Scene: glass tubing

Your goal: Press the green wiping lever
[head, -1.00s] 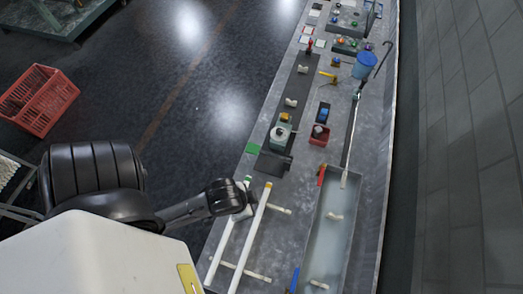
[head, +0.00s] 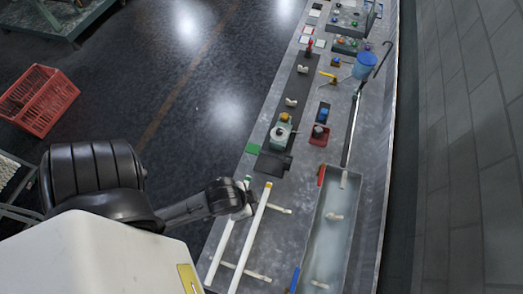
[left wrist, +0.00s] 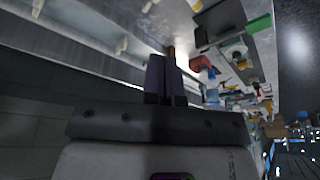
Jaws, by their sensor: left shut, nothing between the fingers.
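A flat green piece (head: 253,149) lies at the left edge of the bench beside a dark strip, and a green-based device with an orange knob (head: 280,130) stands on that strip. I cannot tell whether either is the wiping lever. My left arm comes in from the left, its wrist over the near bench by the long white tubes (head: 253,235); its fingers are not clear there. In the left wrist view my left gripper (left wrist: 166,60) is shut and empty, with a flat green piece (left wrist: 259,23) to its upper right. My right gripper is not in view.
A long trough (head: 328,235) runs along the bench's right side. A red box (head: 319,135), a blue cup (head: 365,66) and small fixtures stand farther along. A red basket (head: 38,92) is on the open floor at left. A tiled wall (head: 470,150) borders the right.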

